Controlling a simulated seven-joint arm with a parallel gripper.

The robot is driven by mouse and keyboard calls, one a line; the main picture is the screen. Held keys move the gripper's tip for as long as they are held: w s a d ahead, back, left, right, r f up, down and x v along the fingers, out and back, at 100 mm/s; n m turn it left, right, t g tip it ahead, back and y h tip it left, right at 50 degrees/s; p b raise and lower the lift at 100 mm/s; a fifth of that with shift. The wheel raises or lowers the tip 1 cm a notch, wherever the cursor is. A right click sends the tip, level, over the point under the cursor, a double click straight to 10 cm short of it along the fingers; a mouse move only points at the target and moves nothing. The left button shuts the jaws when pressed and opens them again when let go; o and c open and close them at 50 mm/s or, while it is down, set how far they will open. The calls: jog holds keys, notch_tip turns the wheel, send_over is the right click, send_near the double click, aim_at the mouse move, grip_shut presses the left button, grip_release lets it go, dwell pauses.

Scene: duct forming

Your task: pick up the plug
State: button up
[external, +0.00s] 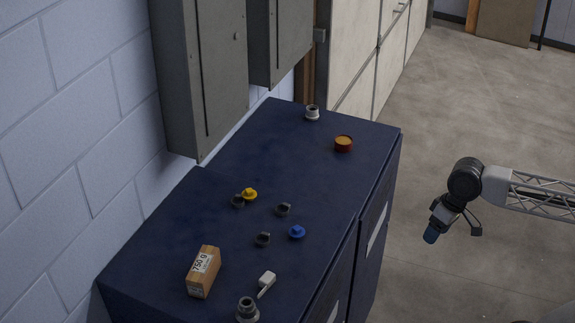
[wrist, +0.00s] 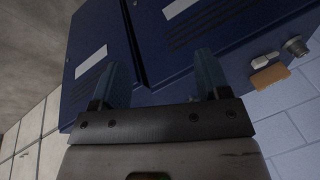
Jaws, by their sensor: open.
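My gripper (external: 434,228) hangs over the floor to the right of the dark blue cabinet, away from all the objects. In the wrist view my gripper (wrist: 163,78) shows two blue fingers spread apart with nothing between them. No object is plainly marked as the plug. A blue flanged piece (external: 297,232) and a yellow flanged piece (external: 249,194) with raised centres lie on the cabinet top and look plug-like. A small white piece with a thin arm (external: 267,281) lies near the front; I cannot tell which is the plug.
The blue cabinet (external: 335,190) also holds several dark rings (external: 263,239), a cardboard box (external: 203,271), an orange round tin (external: 343,144) and grey fittings (external: 247,310) (external: 312,112). Grey wall boxes (external: 203,75) overhang the back left. Floor right of the cabinet is clear.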

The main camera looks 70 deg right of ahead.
jog(key=w+d+r+m+t+y, duration=0.1)
jog(key=w+m+y, duration=0.35)
jog(key=w, duration=1.15)
jog(key=w+d+r+m+t+y, duration=0.15)
jog(key=w+m, duration=0.65)
jog(key=w, duration=0.8)
jog(key=w+d+f+m+t+y, duration=0.1)
jog(key=w+d+f+m, duration=0.15)
jog(key=w, duration=0.45)
jog(key=w+d+f+m+t, duration=0.1)
jog(key=w+d+m+t, duration=0.1)
jog(key=w+d+m, duration=0.35)
jog(key=w+d+f+m+t+y, duration=0.1)
jog(key=w+d+m, duration=0.1)
jog(key=w, duration=0.6)
send_near(252, 190)
jog(key=shift+w+a+f, duration=0.15)
jog(key=shift+w+f, duration=0.05)
jog(key=shift+w, duration=0.35)
jog(key=shift+f, duration=0.2)
jog(key=shift+x, duration=1.3)
jog(key=shift+a, duration=0.1)
